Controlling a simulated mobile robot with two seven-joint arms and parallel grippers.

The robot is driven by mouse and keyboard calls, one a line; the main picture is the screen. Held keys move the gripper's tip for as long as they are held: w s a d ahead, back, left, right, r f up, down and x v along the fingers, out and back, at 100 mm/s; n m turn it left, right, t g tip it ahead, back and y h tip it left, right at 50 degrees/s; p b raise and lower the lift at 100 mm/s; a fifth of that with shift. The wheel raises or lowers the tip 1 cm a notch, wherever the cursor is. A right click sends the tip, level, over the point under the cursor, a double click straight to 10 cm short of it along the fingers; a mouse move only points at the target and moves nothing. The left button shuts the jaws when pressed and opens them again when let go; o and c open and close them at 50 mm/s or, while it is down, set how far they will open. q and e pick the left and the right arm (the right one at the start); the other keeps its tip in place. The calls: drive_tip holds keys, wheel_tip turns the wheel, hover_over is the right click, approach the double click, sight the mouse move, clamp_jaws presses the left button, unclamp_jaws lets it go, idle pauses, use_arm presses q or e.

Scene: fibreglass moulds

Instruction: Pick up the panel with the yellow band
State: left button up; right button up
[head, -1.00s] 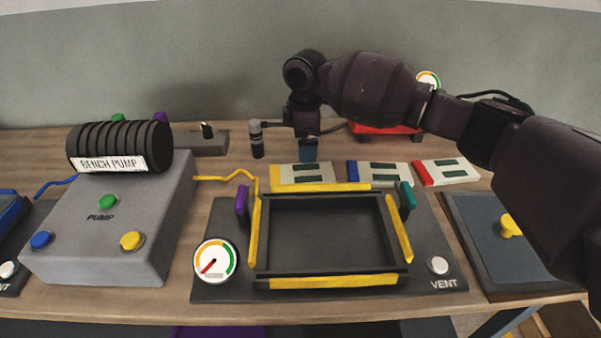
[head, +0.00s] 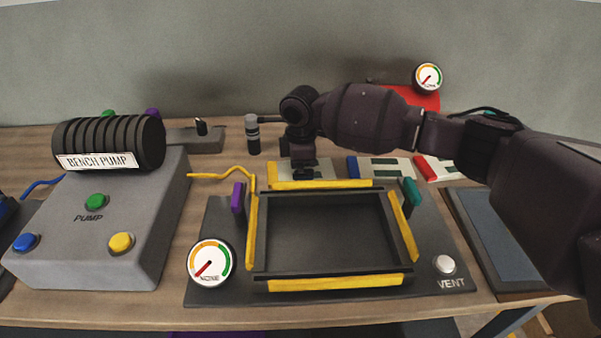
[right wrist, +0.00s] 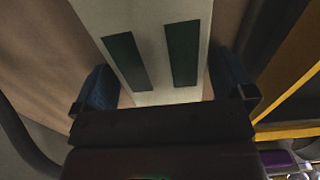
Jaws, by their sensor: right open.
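The panel with the yellow band (head: 327,174) lies on the bench just behind the yellow-edged mould. It is cream with dark green strips, and its yellow band (head: 273,172) is at its left end in the head view. My right gripper (head: 303,174) is down over it and hides its middle. In the right wrist view, the cream panel (right wrist: 156,60) with two green strips runs between the two blue finger pads of the open gripper (right wrist: 163,87). The band is not seen there, and contact is not clear. My left gripper is not in view.
The mould (head: 325,283) stands in front, with a purple lever (head: 238,198), a teal lever (head: 411,192), a gauge and a vent button (head: 444,265). Blue-banded (head: 380,168) and red-banded (head: 436,168) panels lie to the right. A bench pump (head: 100,230) stands left, and a dark cylinder (head: 253,135) behind.

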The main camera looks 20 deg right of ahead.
drive_tip(key=c, duration=0.7)
